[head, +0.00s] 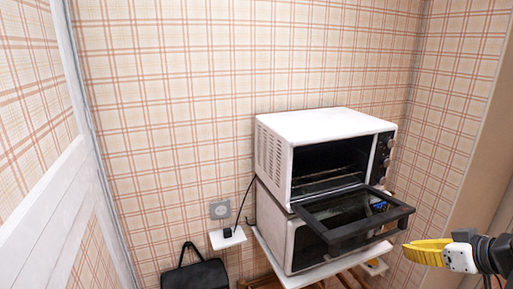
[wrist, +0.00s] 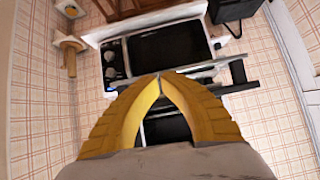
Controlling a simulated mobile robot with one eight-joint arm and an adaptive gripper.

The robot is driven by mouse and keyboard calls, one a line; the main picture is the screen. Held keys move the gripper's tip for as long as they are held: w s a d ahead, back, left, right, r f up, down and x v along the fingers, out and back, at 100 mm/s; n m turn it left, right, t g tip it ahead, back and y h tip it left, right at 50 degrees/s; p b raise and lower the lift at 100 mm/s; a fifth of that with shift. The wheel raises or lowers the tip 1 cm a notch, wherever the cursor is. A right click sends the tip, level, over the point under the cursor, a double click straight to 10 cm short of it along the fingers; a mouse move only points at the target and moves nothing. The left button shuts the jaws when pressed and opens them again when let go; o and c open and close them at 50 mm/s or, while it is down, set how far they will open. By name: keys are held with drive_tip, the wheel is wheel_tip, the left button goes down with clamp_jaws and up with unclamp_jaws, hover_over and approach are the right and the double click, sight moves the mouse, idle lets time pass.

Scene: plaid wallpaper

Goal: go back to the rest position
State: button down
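My gripper (head: 410,250), with yellow fingers, is at the lower right of the head view, right of the open oven door and apart from it in that picture. In the wrist view the two fingertips (wrist: 159,75) meet in a pointed arch with nothing seen between them, so it is shut and empty. The white toaster oven (head: 275,145) has its dark door (head: 345,225) folded down open. The oven also shows upside down in the wrist view (wrist: 118,50), beyond the fingers.
A black bag (head: 195,275) is at the lower left, below a wall socket (head: 219,210). A pale panelled door or wall (head: 50,205) is at far left. The plaid wall above the oven is bare.

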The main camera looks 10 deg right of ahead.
drive_tip(key=s+a+f+m+g+h+b, duration=0.1)
drive_tip(key=s+a+f+b, duration=0.2)
drive_tip(key=a+f+b, duration=0.5)
drive_tip(key=s+a+f+m+g+h+b, duration=0.1)
drive_tip(key=s+a+f+b, duration=0.3)
drive_tip(key=a+f+b, duration=0.4)
drive_tip(key=a+f, duration=0.4)
drive_tip(key=a, duration=0.4)
drive_tip(key=shift+a+g+h+b, duration=0.2)
drive_tip(key=shift+g+h+b, duration=0.1)
drive_tip(key=shift+g, duration=0.1)
